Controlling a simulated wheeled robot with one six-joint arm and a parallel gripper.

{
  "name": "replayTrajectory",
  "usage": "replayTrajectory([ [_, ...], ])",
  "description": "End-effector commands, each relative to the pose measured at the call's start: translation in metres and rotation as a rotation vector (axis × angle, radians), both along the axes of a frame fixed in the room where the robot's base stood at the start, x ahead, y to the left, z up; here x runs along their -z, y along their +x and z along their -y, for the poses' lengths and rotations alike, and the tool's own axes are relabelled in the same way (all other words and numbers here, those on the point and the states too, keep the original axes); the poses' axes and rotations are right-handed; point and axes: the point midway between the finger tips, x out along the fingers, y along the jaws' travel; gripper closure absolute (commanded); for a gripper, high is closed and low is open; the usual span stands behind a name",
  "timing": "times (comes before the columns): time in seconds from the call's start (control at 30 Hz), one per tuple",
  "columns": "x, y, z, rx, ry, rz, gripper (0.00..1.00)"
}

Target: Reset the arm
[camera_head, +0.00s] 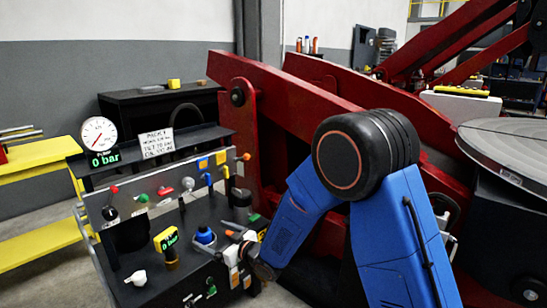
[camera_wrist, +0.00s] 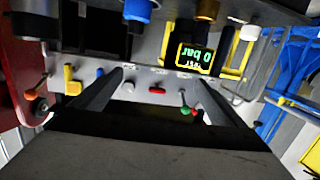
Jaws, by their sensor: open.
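My blue arm (camera_head: 395,240) is bent, with its black elbow high and its forearm reaching down to the left. My gripper (camera_head: 232,243) is at the right part of the dark control panel (camera_head: 130,285). In the wrist view my gripper (camera_wrist: 158,85) has its two dark fingers spread apart with nothing seen held between them. Whether a finger touches any control cannot be told.
A round gauge (camera_head: 99,134) and a yellow digital gauge (camera_head: 166,239) both read 0 bar. A blue knob (camera_head: 205,235) and several valves stand on the panel. Red lifting beams (camera_head: 290,100) rise behind my arm. A round metal table (camera_head: 510,140) is at right; a yellow bench (camera_head: 40,240) is at left.

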Motion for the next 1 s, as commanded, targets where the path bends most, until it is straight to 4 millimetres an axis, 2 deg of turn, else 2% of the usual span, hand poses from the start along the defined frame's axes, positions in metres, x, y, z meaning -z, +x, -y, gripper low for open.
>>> replayTrajectory([
  [0.03, -0.014, 0.008, 0.019, 0.038, -0.022, -0.004, 0.06],
  [0.23, -0.047, 0.024, 0.089, 0.177, -0.123, -0.049, 0.06],
  [0.47, -0.08, 0.023, 0.175, 0.331, -0.223, -0.123, 0.06],
  [0.63, -0.1, 0.009, 0.238, 0.44, -0.285, -0.193, 0.06],
  [0.77, -0.112, -0.01, 0.285, 0.517, -0.327, -0.254, 0.06],
  [1.0, -0.129, -0.062, 0.365, 0.646, -0.387, -0.381, 0.06],
])
